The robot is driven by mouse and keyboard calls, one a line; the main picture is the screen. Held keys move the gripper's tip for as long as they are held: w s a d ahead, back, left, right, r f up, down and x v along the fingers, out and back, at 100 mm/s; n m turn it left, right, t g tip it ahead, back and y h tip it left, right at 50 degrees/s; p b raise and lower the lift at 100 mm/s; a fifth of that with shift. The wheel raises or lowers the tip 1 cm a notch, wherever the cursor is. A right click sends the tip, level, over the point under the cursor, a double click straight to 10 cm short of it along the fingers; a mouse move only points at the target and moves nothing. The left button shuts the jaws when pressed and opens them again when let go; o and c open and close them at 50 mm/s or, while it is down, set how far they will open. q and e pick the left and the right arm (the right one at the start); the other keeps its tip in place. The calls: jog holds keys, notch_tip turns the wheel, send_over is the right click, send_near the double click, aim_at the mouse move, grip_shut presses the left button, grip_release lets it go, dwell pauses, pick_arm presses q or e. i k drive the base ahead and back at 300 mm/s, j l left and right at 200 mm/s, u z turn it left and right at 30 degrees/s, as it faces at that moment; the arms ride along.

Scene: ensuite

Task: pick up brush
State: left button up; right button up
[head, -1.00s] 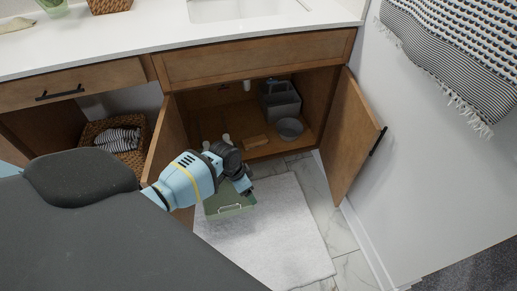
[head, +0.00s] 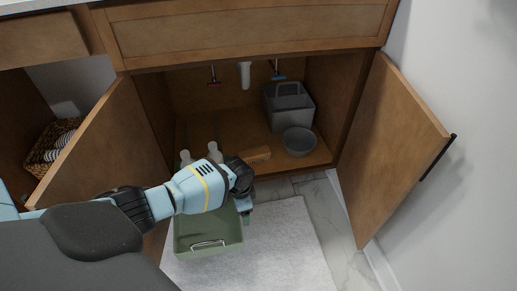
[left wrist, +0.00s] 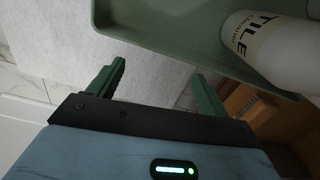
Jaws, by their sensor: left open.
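A light wooden block-shaped object, which looks like the brush (head: 256,154), lies on the cabinet floor near its front edge in the head view. Its bristles cannot be made out. My left gripper (head: 246,212) is in front of the cabinet, nearer to me than the brush and apart from it. In the left wrist view my left gripper (left wrist: 158,84) has its two green fingers spread, with nothing between them. My right gripper is not in view.
White bottles (head: 214,152) are near my wrist. A grey bowl (head: 299,142) and grey caddy (head: 289,108) stand right of the brush. Open doors (head: 393,145) flank the cabinet.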

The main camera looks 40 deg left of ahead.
aim_at(263, 153)
jog(key=i+j, duration=0.85)
jog(key=i, duration=0.1)
